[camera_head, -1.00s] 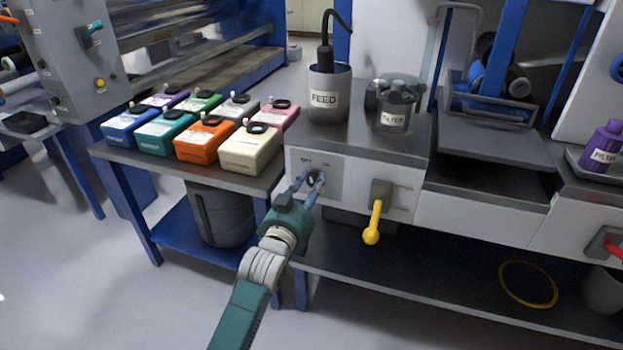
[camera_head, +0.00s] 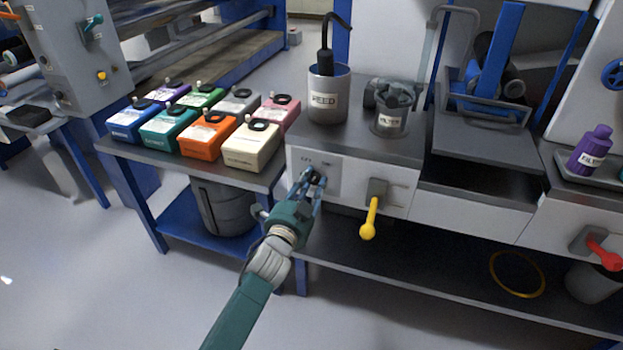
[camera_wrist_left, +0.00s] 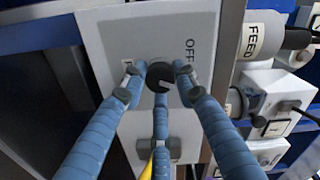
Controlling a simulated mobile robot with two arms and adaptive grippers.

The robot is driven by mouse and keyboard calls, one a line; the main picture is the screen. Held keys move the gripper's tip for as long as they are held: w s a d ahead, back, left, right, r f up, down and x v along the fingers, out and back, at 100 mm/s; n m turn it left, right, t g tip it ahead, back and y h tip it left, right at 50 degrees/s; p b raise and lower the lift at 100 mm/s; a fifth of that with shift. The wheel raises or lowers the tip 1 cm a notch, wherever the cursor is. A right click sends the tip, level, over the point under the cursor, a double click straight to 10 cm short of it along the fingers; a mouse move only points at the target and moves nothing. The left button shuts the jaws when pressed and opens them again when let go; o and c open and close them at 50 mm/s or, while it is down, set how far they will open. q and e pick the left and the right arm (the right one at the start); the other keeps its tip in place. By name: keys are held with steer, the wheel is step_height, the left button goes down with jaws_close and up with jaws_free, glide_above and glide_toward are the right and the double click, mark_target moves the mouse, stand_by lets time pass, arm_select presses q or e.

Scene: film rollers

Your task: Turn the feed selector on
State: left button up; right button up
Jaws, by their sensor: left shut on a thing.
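The feed selector is a small black round knob (camera_wrist_left: 160,76) on a grey plate (camera_wrist_left: 120,30) on the front of the white cabinet (camera_head: 395,203). An OFF label shows beside the knob in the left wrist view; the other label is mostly hidden by a finger. A pale notch shows on the knob's face. In the head view the knob is mostly covered by the fingers. My left gripper (camera_head: 311,180) is shut on the knob, with its blue fingers spread around it, also in the left wrist view (camera_wrist_left: 159,80). My right gripper is not in view.
A yellow lever (camera_head: 370,218) hangs just right of the grey plate. The FEED container (camera_head: 328,100) and a FILTER container (camera_head: 391,122) stand on the cabinet top. Several coloured boxes (camera_head: 200,138) sit on the table at left. Floor in front is clear.

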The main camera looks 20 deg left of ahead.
arm_select(q)
steer(key=shift+m, duration=0.6)
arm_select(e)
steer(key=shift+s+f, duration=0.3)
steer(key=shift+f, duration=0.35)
arm_select(q)
steer(key=o, duration=1.1)
steer(key=shift+o, duration=0.2)
steer(key=shift+s, duration=0.25)
steer(key=s, duration=1.1)
steer(key=shift+s+a, duration=0.2)
steer(key=shift+s, duration=0.05)
